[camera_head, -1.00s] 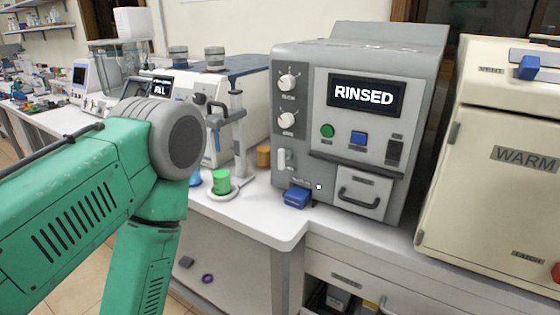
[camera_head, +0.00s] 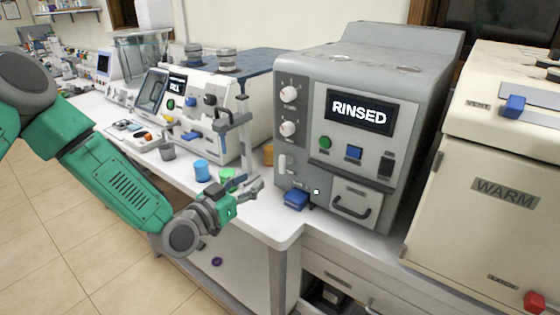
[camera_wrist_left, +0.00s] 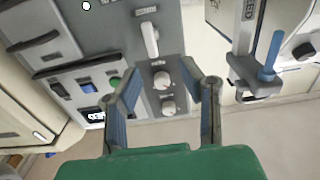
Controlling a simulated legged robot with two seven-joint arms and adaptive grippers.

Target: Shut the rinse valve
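The grey machine (camera_head: 372,75) reads "RINSED" on its display (camera_head: 361,112). A white lever (camera_head: 283,164) points up and down on its left front strip, below two white dials (camera_head: 288,111). A blue part (camera_head: 296,198) sits low at its front left corner. I cannot read a label that tells which is the rinse valve. My left gripper (camera_head: 256,187) is left of the machine front, apart from the lever. In the left wrist view its fingers (camera_wrist_left: 160,72) are spread and empty, with the lever (camera_wrist_left: 149,38) beyond them. My right gripper is not in view.
A green cup (camera_head: 227,174) is partly hidden behind my left gripper. A blue cup (camera_head: 202,170) and a stand with a clamp (camera_head: 243,125) are close by. The cream "WARM" cabinet (camera_head: 500,190) stands to the right. Open floor (camera_head: 60,240) lies at the left front.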

